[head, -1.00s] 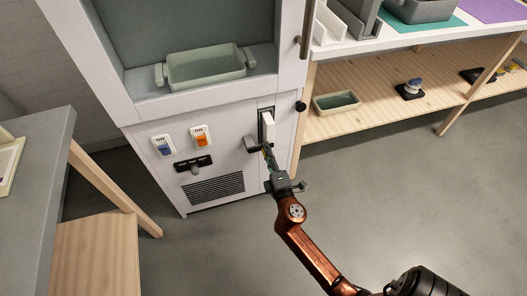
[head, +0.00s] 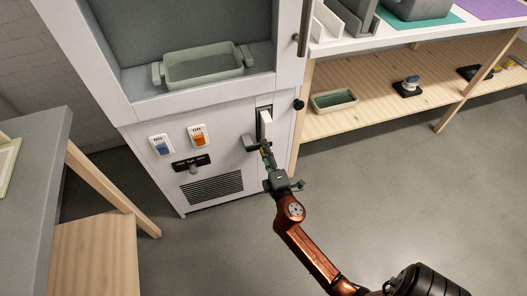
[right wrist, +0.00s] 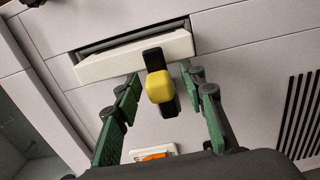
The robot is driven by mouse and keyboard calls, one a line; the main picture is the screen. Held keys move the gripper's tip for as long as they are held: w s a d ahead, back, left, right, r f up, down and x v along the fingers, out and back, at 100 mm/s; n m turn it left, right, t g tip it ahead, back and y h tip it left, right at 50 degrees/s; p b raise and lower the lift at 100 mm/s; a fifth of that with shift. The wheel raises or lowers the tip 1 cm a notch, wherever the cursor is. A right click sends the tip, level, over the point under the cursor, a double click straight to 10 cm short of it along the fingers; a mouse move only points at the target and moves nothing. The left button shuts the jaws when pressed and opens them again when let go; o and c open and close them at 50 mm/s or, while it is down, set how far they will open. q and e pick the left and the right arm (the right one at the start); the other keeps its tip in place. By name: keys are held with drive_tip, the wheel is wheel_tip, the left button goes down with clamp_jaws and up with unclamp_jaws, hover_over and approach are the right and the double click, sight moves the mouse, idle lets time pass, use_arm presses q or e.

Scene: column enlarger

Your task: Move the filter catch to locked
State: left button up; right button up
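The filter catch (right wrist: 160,86) is a black lever with a yellow knob, lying across a white bar (right wrist: 138,55) that sticks out of a dark slot in the cabinet front. In the head view the white bar (head: 266,124) is upright at the right of the cabinet, with the dark catch (head: 250,143) jutting left near its lower end. My right gripper (head: 265,149) is at the catch. In the right wrist view its green fingers (right wrist: 160,80) are apart, one on each side of the yellow knob, with gaps visible. My left gripper is not in view.
The cabinet also has a blue switch (head: 161,145), an orange switch (head: 199,136), a black slider panel (head: 192,163) and a vent grille (head: 212,189). A black knob (head: 299,104) sits right of the slot. A wooden shelf (head: 385,100) stands right; a grey table (head: 30,150) stands left.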

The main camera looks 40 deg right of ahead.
wheel_tip(320, 180, up, 10)
idle(0.6)
drive_tip(key=shift+c, duration=0.4)
